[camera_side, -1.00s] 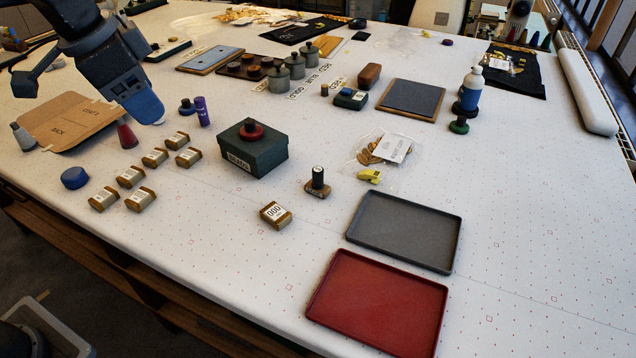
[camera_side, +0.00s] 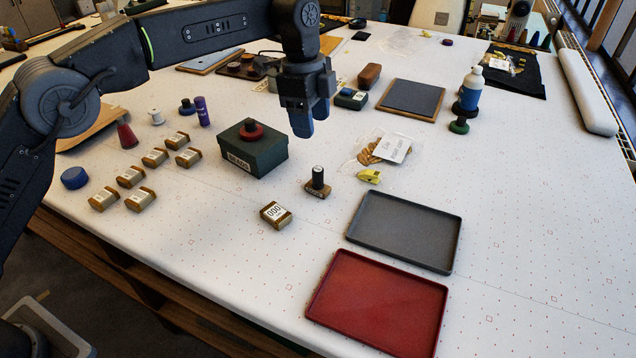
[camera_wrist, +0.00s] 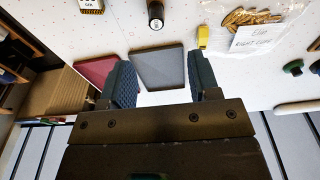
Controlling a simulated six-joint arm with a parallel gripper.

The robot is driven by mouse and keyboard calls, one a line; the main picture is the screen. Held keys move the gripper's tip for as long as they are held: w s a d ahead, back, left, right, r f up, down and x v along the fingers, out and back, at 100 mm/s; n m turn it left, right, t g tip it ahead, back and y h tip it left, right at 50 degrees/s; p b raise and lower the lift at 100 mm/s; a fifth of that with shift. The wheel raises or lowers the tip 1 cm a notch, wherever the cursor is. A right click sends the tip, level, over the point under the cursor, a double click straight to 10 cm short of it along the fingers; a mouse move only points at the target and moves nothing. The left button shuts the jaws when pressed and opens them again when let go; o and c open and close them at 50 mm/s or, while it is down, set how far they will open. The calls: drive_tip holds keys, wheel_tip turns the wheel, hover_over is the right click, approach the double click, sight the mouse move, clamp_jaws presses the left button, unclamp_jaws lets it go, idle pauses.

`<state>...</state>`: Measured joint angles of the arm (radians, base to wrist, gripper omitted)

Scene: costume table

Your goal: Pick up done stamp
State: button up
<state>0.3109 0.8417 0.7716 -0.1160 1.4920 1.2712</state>
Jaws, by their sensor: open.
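The likely done stamp, a small wooden block with an upright black handle (camera_side: 317,183), stands on the table left of the grey tray; I cannot read its label. It also shows at the top of the wrist view (camera_wrist: 156,14). My gripper (camera_side: 311,128) is in the air above and behind it, pointing down, with blue fingers. In the wrist view the two fingers (camera_wrist: 161,85) stand well apart with nothing between them. The stamp is outside the fingers and apart from them.
A green box (camera_side: 262,158) with a red knob stands left of the stamp. A numbered block (camera_side: 276,215) lies in front. A yellow clip (camera_side: 369,176) and a bag of wooden pieces (camera_side: 383,150) lie right. The grey tray (camera_side: 455,247) and red tray (camera_side: 440,310) are front right.

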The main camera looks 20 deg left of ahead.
sight(317, 169)
drive_tip(key=f, duration=0.5)
drive_tip(key=d+f, duration=0.1)
drive_tip(key=f, duration=0.1)
drive_tip(key=shift+f, duration=0.25)
drive_tip(key=shift+s+d+f, duration=0.15)
drive_tip(key=shift+s+f, duration=0.05)
drive_tip(key=shift+f, duration=1.1)
drive_tip(key=shift+s+d+f, duration=0.15)
drive_tip(key=shift+f, duration=1.1)
drive_tip(key=c, duration=1)
